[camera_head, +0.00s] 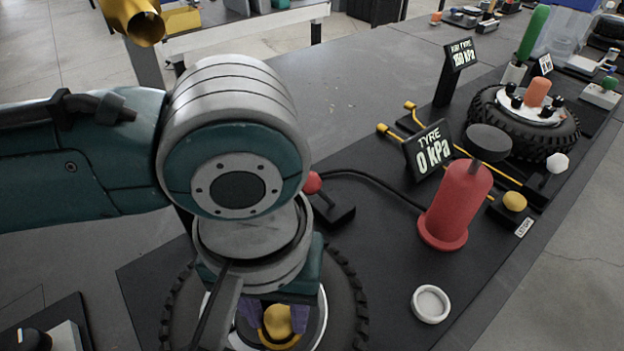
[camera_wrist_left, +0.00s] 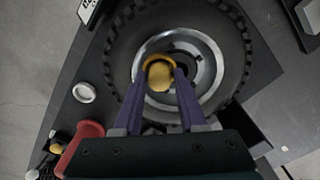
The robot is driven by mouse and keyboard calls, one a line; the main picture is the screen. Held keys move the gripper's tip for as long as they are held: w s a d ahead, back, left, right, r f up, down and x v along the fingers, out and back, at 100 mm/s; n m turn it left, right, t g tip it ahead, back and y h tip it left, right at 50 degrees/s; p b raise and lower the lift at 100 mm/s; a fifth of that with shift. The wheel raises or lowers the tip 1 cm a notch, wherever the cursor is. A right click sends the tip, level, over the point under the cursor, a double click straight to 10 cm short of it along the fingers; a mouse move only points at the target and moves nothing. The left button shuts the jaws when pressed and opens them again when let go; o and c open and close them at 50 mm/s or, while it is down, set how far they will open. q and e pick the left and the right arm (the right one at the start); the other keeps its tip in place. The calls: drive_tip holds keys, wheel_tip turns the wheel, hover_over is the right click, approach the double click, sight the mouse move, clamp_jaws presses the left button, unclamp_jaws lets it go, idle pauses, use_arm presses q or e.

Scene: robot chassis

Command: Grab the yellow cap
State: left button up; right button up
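The yellow cap (camera_head: 278,322) is a rounded knob with a ring-like rim, over the hub of the near tyre (camera_head: 345,300). In the left wrist view the cap (camera_wrist_left: 160,76) sits between the purple fingertips, above the metal wheel (camera_wrist_left: 205,60). My left gripper (camera_head: 275,318) points down with a finger against each side of the cap, with no clear gap in either view. It appears shut on the cap; whether the cap touches the hub cannot be told. The left arm hides much of the tyre in the head view. My right gripper is not in view.
A red cylinder (camera_head: 456,208) with a dark top stands right of the tyre, near a white ring (camera_head: 430,304). A "TYRE 0 kPa" display (camera_head: 430,151) stands behind. A second tyre (camera_head: 540,135) is farther right.

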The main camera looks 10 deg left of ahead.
use_arm(q)
clamp_jaws()
drive_tip(key=shift+r, duration=0.1)
